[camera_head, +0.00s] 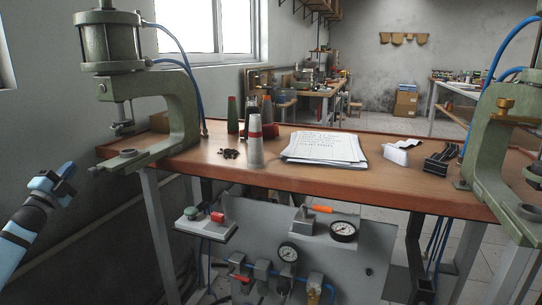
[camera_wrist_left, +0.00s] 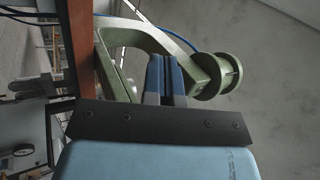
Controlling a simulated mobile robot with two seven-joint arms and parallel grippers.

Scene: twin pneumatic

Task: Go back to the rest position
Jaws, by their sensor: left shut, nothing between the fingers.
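My left gripper (camera_head: 66,172) is at the far left of the head view, in the air left of the workbench. Its blue fingers are shut with nothing between them. In the left wrist view my left gripper (camera_wrist_left: 166,60) shows its two blue fingers side by side, with the green left pneumatic press (camera_wrist_left: 150,38) behind them. My right gripper is not in view. The left press (camera_head: 178,95) stands at the left end of the wooden workbench (camera_head: 222,176), apart from my gripper in the head view.
A second green press (camera_head: 490,140) stands at the bench's right end. Cones (camera_head: 254,148), papers (camera_head: 325,147), a white part (camera_head: 400,152) and a black part (camera_head: 440,160) lie between. A grey panel with gauges (camera_head: 343,231) is below. Space left of the bench looks clear.

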